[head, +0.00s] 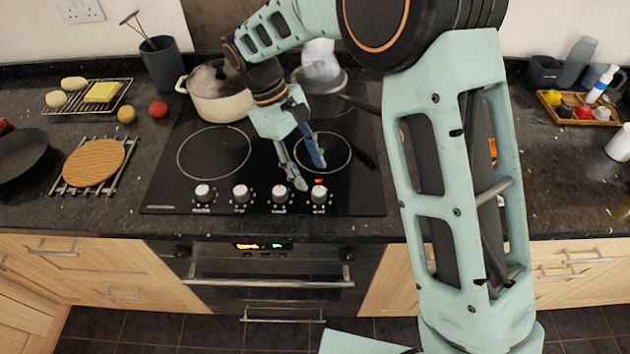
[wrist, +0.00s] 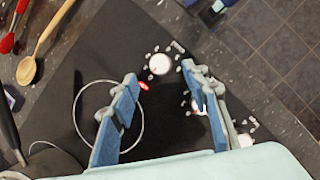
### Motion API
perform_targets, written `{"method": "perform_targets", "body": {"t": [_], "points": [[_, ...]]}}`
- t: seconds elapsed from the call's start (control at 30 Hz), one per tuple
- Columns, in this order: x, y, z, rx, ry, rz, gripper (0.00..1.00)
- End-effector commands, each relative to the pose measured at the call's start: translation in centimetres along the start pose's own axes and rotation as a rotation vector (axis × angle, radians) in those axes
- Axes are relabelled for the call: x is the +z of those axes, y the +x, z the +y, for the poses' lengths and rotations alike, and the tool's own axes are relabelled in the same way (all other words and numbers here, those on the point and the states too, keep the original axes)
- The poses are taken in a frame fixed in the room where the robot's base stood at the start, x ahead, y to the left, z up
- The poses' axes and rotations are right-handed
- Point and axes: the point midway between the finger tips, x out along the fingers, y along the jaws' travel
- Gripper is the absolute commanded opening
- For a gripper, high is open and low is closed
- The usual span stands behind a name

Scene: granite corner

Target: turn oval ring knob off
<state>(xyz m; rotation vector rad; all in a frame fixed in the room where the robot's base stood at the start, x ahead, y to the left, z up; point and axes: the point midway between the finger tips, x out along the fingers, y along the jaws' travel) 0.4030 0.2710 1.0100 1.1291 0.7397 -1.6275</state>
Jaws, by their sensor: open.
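A row of several white knobs runs along the front of the black hob (head: 160,190). The rightmost knob (head: 318,194) has a small red light (head: 319,181) just behind it. This knob (wrist: 160,63) and its light (wrist: 143,86) also show in the wrist view. The frames do not show clearly which knob is labelled for the oval ring. My gripper (head: 307,172) is open and empty, pointing down over the hob's front right. In the wrist view the lit knob lies near the gap between the fingertips (wrist: 159,74). The right finger partly hides the neighbouring knob (wrist: 197,107).
A cream pot (head: 220,105) and a pan (head: 330,83) stand at the hob's back; the pan's dark handle reaches right. The oven (head: 265,277) with its lit display is below. A utensil pot (head: 160,65) stands behind left. The front ring areas are bare.

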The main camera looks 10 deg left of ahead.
Motion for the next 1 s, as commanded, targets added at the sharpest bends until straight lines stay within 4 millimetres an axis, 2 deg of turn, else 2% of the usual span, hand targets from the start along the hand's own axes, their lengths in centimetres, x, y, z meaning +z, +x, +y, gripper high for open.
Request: {"method": "perform_targets", "body": {"t": [0.1, 0.33, 0.5, 1.0], "points": [[-0.1, -2.6, 0.0, 0.001, -0.001, 0.003, 0.42], [-0.1, -5.5, 0.0, 0.001, -0.001, 0.001, 0.42], [0.0, -6.1, 0.0, 0.000, -0.001, 0.000, 0.42], [-0.3, -6.0, -0.1, -0.003, 0.008, 0.013, 0.42]]}}
